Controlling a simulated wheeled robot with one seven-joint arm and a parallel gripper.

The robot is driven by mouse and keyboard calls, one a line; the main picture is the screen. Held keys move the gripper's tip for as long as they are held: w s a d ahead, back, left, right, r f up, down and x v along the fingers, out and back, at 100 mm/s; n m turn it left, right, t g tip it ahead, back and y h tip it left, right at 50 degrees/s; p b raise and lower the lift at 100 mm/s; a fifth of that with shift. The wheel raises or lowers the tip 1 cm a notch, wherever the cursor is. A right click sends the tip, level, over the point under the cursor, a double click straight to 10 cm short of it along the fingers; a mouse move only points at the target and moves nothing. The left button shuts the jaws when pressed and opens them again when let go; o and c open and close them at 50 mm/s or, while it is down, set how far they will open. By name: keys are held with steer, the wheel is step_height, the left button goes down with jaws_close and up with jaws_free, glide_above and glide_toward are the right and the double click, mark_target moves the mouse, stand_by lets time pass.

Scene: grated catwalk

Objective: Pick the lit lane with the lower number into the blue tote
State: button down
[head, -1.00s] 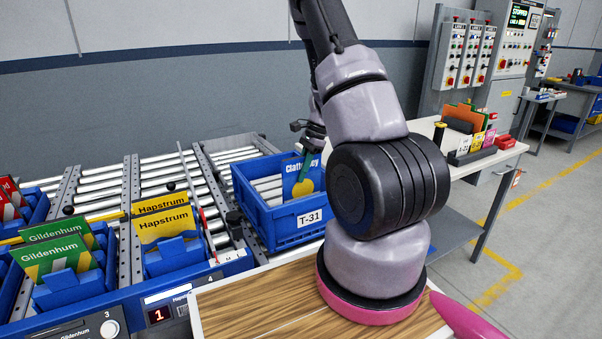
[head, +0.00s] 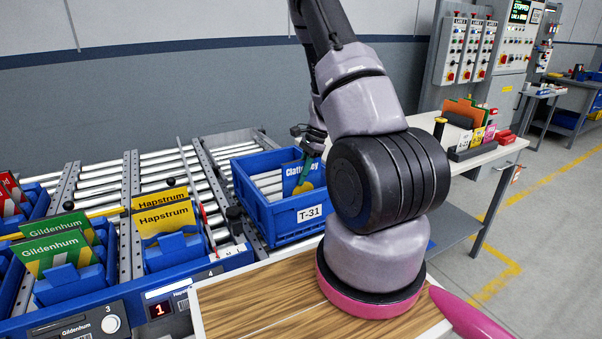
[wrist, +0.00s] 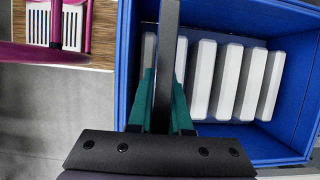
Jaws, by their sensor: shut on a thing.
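The blue tote (head: 262,226), labelled T-31, stands on the rollers in the middle of the head view. My gripper (head: 309,152) is over its right side, partly hidden by my arm. It is shut on a blue packet (head: 300,175) with white lettering like "Clatterbey" and a yellow-green lower part, which hangs upright within the tote's outline. In the wrist view, the teal fingers (wrist: 166,100) close on a thin dark edge, with the tote's slatted floor below. Lane 4, with yellow Hapstrum packets (head: 165,219), shows a red lit "1" (head: 159,310). Lane 3 holds green Gildenhum packets (head: 55,252).
A wooden board (head: 265,300) lies in front of the tote. A white table (head: 470,160) with a rack of coloured packets (head: 468,135) stands at right. Control boxes (head: 470,50) line the wall. Grey floor is clear at far right.

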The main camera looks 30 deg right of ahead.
mark_target(301, 189)
steer(key=shift+f, duration=2.8)
steer(key=shift+c, duration=1.8)
jaws_free()
steer(key=shift+r, duration=0.1)
steer(key=shift+r, duration=3.95)
